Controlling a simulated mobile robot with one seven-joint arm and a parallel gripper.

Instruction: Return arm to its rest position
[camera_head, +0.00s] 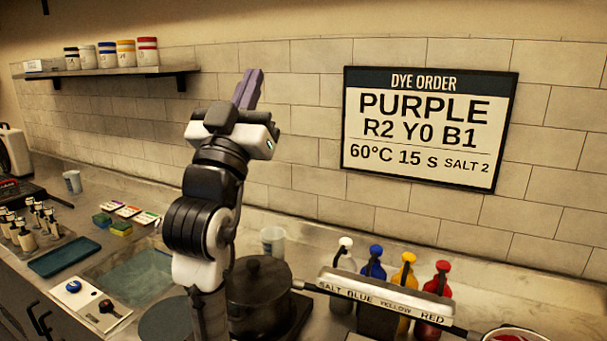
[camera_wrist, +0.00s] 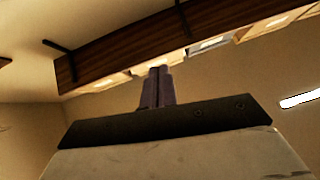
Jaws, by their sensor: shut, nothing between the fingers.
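My gripper (camera_head: 250,85) is raised above the counter in front of the tiled wall, with its purple-grey fingers pointing up. The fingers are together and hold nothing. In the wrist view the shut fingers (camera_wrist: 157,85) point toward the upper part of the room, with nothing between them. My arm stands upright in the middle of the head view, with the counter below it. It hides part of the counter and wall behind it.
A lidded dark pot (camera_head: 258,295) stands right of my arm's lower part. Several bottles, including a red one (camera_head: 437,290), stand behind a label bar (camera_head: 385,292). A sink (camera_head: 130,275) lies left. A shelf (camera_head: 110,72) with jars and a dye order sign (camera_head: 430,128) are on the wall.

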